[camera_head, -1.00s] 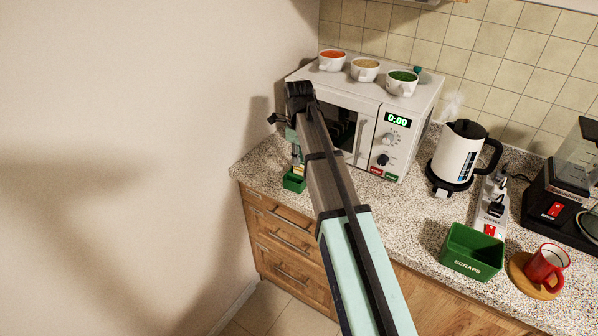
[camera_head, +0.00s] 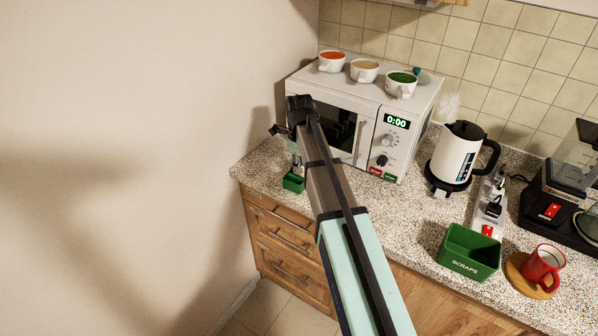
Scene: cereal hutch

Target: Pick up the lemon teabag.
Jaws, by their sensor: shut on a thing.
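My gripper (camera_head: 284,136) is at the far left end of the counter, left of the microwave, and mostly hidden behind my own arm. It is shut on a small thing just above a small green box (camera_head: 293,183). The held thing is too small and covered to make out its colour or label. The green box stands on the counter near its left edge, and my arm hides part of what is above it. I cannot pick out the lemon teabag clearly.
A white microwave (camera_head: 424,112) stands right of my gripper, with several bowls or cups on top. A steaming kettle (camera_head: 455,155), a power strip (camera_head: 489,205), a green scraps bin (camera_head: 468,252) and a red mug (camera_head: 543,266) are further right. The wall (camera_head: 130,120) is close on the left.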

